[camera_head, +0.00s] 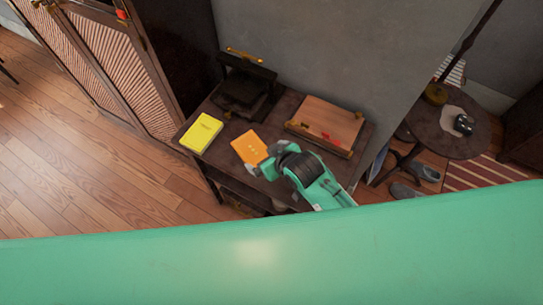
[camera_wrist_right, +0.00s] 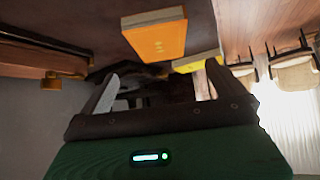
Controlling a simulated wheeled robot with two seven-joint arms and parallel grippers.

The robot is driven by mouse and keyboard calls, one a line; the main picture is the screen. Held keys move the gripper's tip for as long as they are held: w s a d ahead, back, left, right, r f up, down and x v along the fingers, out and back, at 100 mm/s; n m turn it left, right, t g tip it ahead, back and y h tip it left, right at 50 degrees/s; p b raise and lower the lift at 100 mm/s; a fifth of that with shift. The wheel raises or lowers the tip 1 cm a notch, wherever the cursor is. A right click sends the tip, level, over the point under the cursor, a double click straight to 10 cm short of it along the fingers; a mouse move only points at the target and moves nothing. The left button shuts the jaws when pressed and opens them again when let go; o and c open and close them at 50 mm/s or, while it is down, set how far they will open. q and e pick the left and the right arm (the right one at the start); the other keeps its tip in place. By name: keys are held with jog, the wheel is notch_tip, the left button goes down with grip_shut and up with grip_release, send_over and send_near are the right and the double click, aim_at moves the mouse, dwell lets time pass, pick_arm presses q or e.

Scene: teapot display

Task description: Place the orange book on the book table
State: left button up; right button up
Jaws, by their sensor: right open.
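The orange book (camera_head: 249,146) lies on the dark wooden table (camera_head: 226,133), near its front middle. It also shows in the right wrist view (camera_wrist_right: 155,38), beyond the fingertips and above the space between them in the picture. My right gripper (camera_head: 265,162) is at the book's lower right edge in the head view. Its fingers are spread (camera_wrist_right: 160,82) and nothing is between them. In the head view the fingertips overlap the book's corner; I cannot tell whether they touch it. My left gripper is not in view.
A yellow book (camera_head: 202,132) lies at the table's left end. A dark stand (camera_head: 243,87) and a wooden tray-like box (camera_head: 327,124) are at the table's back. A folding screen (camera_head: 115,65) stands left. A round table (camera_head: 447,140) is at right.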

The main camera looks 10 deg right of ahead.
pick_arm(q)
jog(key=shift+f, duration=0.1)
pick_arm(e)
jog(key=shift+v, duration=1.35)
